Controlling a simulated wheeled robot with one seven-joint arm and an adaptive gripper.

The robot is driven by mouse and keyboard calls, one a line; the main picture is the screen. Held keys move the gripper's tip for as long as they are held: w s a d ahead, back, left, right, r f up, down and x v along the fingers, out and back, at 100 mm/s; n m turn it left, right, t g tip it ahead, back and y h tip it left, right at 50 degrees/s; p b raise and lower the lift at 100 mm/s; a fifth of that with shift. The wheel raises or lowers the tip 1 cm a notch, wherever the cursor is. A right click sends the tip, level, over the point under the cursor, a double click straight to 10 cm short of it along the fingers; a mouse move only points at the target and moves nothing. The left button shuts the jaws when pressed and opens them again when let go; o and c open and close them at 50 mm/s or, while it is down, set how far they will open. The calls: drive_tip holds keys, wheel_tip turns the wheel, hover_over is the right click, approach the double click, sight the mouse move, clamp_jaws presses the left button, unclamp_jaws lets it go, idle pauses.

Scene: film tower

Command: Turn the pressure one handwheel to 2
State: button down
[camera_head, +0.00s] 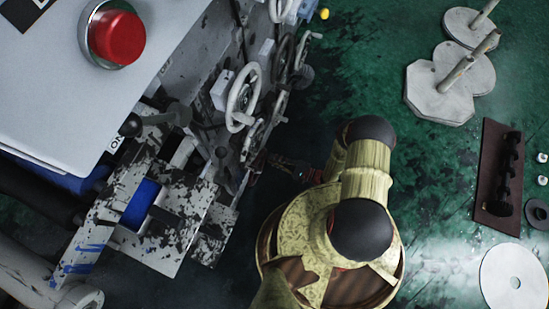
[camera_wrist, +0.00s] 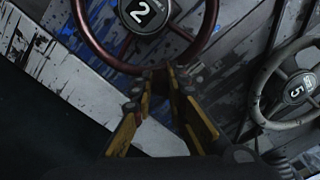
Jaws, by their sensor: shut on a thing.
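A handwheel with a dark red rim (camera_wrist: 204,40) is at the top of the wrist view, partly cut off by the frame's upper edge. Its dark hub (camera_wrist: 143,12) shows a white 2; the smaller lettering on it is too small to read. My gripper (camera_wrist: 160,77) is shut on the lower part of this red rim. In the head view my arm reaches to the left toward the machine's side, and my gripper (camera_head: 262,161) is small and dark there. The red handwheel cannot be made out clearly in that view.
A grey handwheel with a 5 on its hub (camera_wrist: 298,90) stands close on the right in the wrist view. Several pale handwheels (camera_head: 243,97) line the machine's side. A red button (camera_head: 118,38) is on its top.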

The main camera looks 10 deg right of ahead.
drive_tip(key=shift+w+d+r, duration=0.1)
drive_tip(key=shift+w, duration=0.05)
drive_tip(key=c, duration=1.7)
unclamp_jaws()
drive_tip(key=shift+c, duration=0.2)
drive_tip(key=v, duration=1.2)
